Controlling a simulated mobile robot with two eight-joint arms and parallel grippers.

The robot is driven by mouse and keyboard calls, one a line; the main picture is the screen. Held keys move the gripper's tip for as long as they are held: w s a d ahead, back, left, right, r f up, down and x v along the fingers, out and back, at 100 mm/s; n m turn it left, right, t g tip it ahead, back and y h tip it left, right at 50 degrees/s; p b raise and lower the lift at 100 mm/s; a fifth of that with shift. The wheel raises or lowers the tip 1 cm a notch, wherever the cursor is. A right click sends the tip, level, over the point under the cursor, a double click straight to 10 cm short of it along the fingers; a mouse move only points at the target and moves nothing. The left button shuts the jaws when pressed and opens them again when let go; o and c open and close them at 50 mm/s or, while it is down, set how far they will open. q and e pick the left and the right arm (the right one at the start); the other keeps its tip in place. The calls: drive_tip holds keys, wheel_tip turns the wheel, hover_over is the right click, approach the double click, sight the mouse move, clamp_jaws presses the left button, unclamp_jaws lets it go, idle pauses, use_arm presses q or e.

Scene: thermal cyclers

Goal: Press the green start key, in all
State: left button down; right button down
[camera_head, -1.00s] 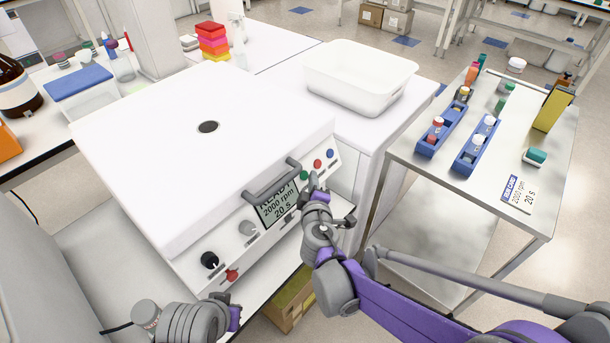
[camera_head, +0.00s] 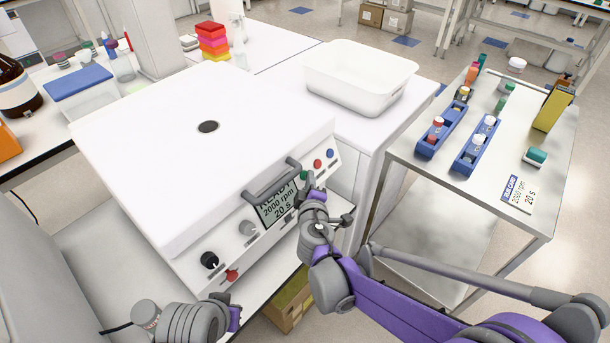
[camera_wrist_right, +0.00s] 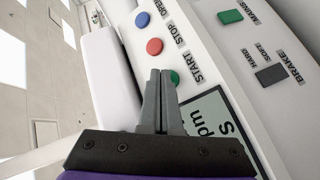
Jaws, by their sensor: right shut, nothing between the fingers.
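The white machine (camera_head: 150,130) has a sloped front panel with a display (camera_head: 278,207) that reads 2000 rpm and 20 s. The green start key (camera_wrist_right: 175,77), labelled START, is round and partly hidden by my right fingers. In the head view its green edge (camera_head: 304,175) shows just above my right gripper (camera_head: 310,186). My right gripper, also in the wrist view (camera_wrist_right: 160,73), is shut and empty, its tips at the key; I cannot tell whether they touch it. My left gripper (camera_head: 236,317) is low at the front left, its fingers not clear.
A red stop key (camera_wrist_right: 154,46) and a blue open key (camera_wrist_right: 142,19) sit in line beyond the green one. A grey handle (camera_head: 272,181) juts out above the display. A steel cart (camera_head: 480,215) with blue tube racks stands at the right.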

drive_tip(key=shift+w+a+f, duration=0.1)
drive_tip(key=shift+w+a, duration=0.05)
drive_tip(key=shift+a, duration=0.05)
idle(0.3)
drive_tip(key=shift+d, duration=0.1)
drive_tip(key=shift+s+d+r+p, duration=0.3)
drive_tip(key=shift+s+d+r, duration=0.1)
drive_tip(key=shift+d, duration=0.1)
idle(0.4)
drive_tip(key=s+d, duration=0.1)
drive_tip(key=d+r+p, duration=0.1)
drive_tip(key=s+d+r, duration=0.1)
drive_tip(key=shift+s+d+p, duration=0.35)
drive_tip(key=shift+p, duration=0.05)
idle(0.6)
